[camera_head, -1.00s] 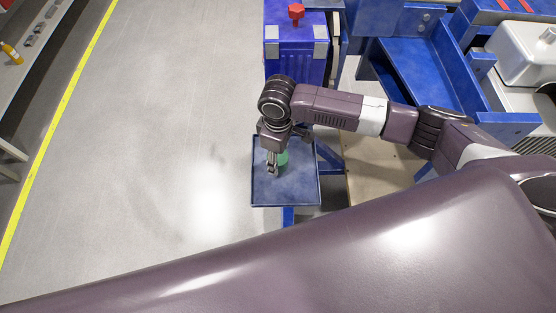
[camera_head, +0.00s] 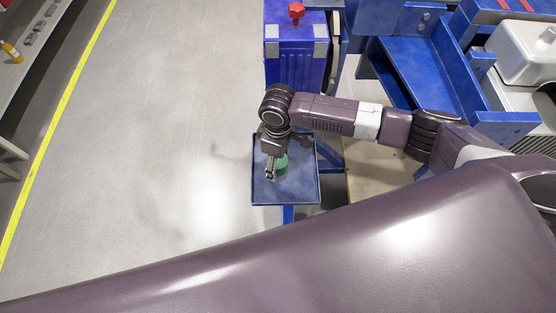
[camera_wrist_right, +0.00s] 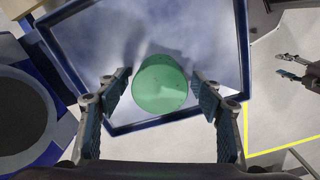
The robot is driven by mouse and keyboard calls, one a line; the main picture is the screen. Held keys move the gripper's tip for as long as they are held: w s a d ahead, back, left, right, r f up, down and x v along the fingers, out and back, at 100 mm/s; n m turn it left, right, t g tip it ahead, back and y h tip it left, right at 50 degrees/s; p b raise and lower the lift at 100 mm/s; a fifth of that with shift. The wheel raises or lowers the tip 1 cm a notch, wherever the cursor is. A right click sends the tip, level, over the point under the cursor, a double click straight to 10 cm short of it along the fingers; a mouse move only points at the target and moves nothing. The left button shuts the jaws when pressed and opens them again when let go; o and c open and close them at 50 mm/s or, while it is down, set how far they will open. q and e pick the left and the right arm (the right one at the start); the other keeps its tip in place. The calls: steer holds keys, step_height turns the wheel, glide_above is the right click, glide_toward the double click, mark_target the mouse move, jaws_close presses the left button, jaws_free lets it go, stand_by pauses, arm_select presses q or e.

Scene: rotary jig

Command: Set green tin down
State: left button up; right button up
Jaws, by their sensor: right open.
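The green tin (camera_head: 282,166) is at the blue tray (camera_head: 300,201), inside its rim as seen from above. My right gripper (camera_head: 272,174) is at the tin, partly covering it in the head view. In the right wrist view the tin (camera_wrist_right: 160,84) stands between the two fingers of my right gripper (camera_wrist_right: 163,82), with a visible gap on each side. The right gripper is open. My left gripper (camera_wrist_right: 283,66) shows at the right of the wrist view, its fingers apart and empty. It is not visible in the head view.
A blue box (camera_head: 295,50) with a red knob (camera_head: 296,11) stands behind the tray. Blue machine framing (camera_head: 430,70) lies to the right. Open grey floor (camera_head: 160,130) is on the left, bounded by a yellow line (camera_head: 62,120).

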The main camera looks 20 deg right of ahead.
mark_target(278, 160)
step_height(278, 160, up, 12)
steer(key=b, duration=0.2)
steer(key=shift+r, duration=0.15)
stand_by(0.6)
